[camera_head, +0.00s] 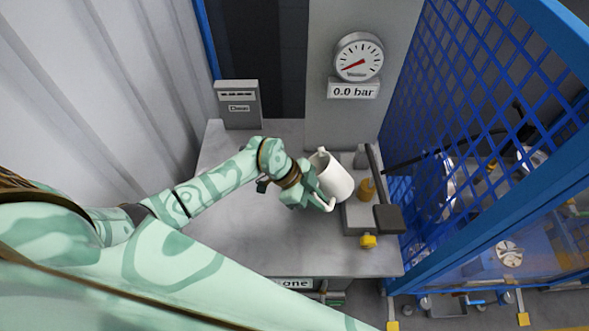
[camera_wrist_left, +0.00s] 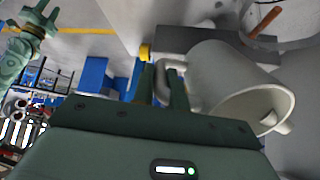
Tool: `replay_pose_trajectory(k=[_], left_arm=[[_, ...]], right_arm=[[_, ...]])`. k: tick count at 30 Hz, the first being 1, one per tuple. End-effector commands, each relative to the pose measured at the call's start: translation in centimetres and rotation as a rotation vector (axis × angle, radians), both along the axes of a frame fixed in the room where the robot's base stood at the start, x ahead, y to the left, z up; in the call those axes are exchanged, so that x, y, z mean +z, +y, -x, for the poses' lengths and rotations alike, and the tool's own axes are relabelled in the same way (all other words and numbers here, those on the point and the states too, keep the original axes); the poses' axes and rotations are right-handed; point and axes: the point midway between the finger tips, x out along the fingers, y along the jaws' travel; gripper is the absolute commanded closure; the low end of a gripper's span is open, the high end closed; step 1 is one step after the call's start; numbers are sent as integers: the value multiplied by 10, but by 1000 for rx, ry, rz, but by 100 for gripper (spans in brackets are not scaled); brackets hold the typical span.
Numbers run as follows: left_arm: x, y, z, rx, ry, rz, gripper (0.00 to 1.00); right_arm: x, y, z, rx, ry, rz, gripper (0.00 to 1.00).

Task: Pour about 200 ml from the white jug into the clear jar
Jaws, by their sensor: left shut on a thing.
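The white jug (camera_head: 332,175) is over the grey bench, just left of a grey block with a brass fitting. My left gripper (camera_head: 322,198) is shut on the jug's handle. In the left wrist view the jug (camera_wrist_left: 222,75) shows its open mouth at lower right, with its handle between the fingers (camera_wrist_left: 163,85). I cannot tell how far it is tilted or whether it touches the bench. I cannot make out the clear jar or any liquid. My right gripper (camera_wrist_left: 43,15) shows small at the top left of the left wrist view, its fingers apart, seemingly empty.
The grey block (camera_head: 355,216) carries a brass fitting (camera_head: 367,188), a dark lever (camera_head: 388,218) and a yellow knob (camera_head: 368,241). A gauge (camera_head: 358,58) above reads 0.0 bar. A blue mesh fence (camera_head: 470,90) bounds the right. The bench (camera_head: 250,228) is clear at left and front.

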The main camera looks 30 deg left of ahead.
Motion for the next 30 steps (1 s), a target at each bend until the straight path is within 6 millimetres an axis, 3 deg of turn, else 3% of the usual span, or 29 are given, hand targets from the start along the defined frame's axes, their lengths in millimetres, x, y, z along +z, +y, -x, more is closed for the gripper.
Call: replay_pose_trajectory(k=[1, 12, 16, 19, 23, 30], left_arm=[[9, -2, -1, -2, 3, -31, 100], [29, -18, -4, -1, 38, -203, 100], [21, -33, -7, -4, 64, -353, 100], [29, -38, -9, -2, 78, -437, 100], [32, -43, -10, -1, 93, -520, 100], [19, -53, -11, -2, 120, -639, 100]], right_arm=[[17, 0, -1, 0, -3, 0, 64], [79, 0, -5, 0, -11, -1, 64], [97, 1, -5, 0, -13, -1, 64], [116, 1, -6, -1, -14, -2, 64], [127, 1, -6, -1, -14, -2, 64], [118, 1, -6, 0, -15, -1, 64]])
